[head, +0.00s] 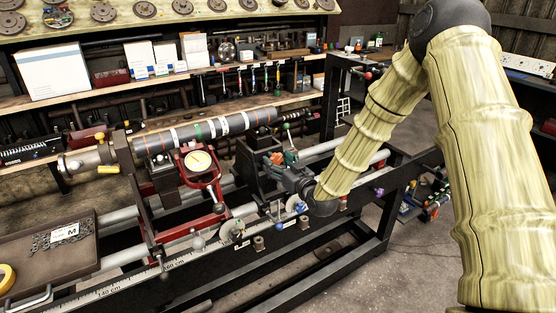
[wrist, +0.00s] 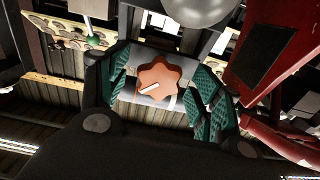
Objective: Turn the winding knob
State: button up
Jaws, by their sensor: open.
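The winding knob (wrist: 158,79) is an orange-brown, star-shaped knob with a white pointer line, seen in the wrist view. It sits in front of a pale metal plate (wrist: 150,106). My gripper (wrist: 160,88) is open, with its teal ribbed finger pads on the left and right of the knob. Gaps show between the pads and the knob, so they look apart from it. In the head view my gripper (head: 283,166) is at the lathe, to the right of the driveshaft (head: 205,131).
A red stand (head: 204,195) and a tray of small parts (head: 50,250) are to the left on the lathe. Small knobs and levers line the front rail (head: 180,262). Shelves with boxes (head: 51,70) and tools stand behind.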

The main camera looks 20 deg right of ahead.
jog(key=shift+w+a, duration=0.1)
jog(key=shift+w, duration=0.35)
jog(key=c, duration=1)
jog(key=shift+c, duration=0.2)
jog(key=shift+m, duration=0.3)
jog(key=m+b, duration=0.2)
jog(key=m, duration=0.1)
jog(key=shift+m, duration=0.3)
jog(key=m+b, duration=0.2)
jog(key=m, duration=0.2)
jog(key=shift+m+b, duration=0.3)
jog(key=shift+m, duration=0.1)
jog(key=shift+r, duration=0.1)
